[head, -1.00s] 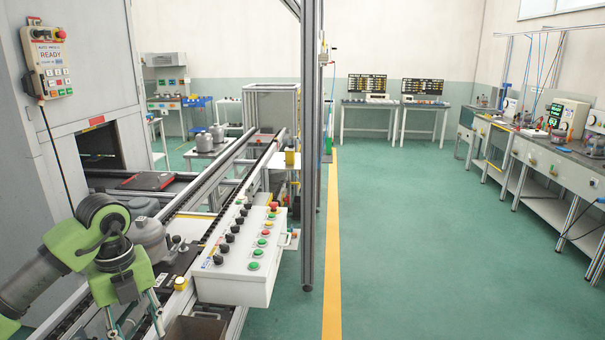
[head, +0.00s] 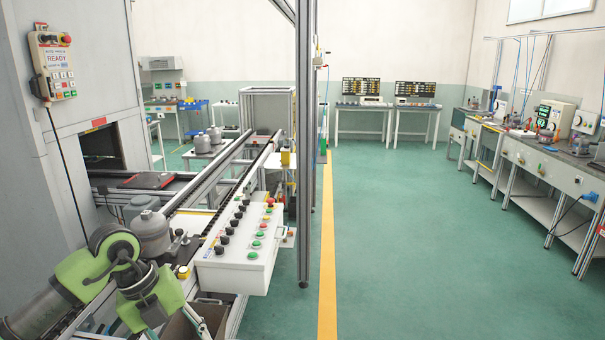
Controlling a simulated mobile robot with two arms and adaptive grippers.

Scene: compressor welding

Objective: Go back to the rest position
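My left arm comes in at the lower left, with green and grey links. My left gripper (head: 168,326) points down at the bottom edge, beside the conveyor line. Parts of its metal fingers show, but the tips are cut off or hidden, so I cannot tell whether it is open or shut. I see nothing held in it. My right gripper is not in view. A grey compressor (head: 151,236) stands upright on the conveyor (head: 225,180), just beyond my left arm and apart from the gripper.
A white control box (head: 236,265) with several knobs and buttons sits right of the gripper. A brown bin (head: 186,325) is below it. A metal post (head: 304,160) stands beyond. Workbenches (head: 530,160) line the right wall. The green floor (head: 410,240) is clear.

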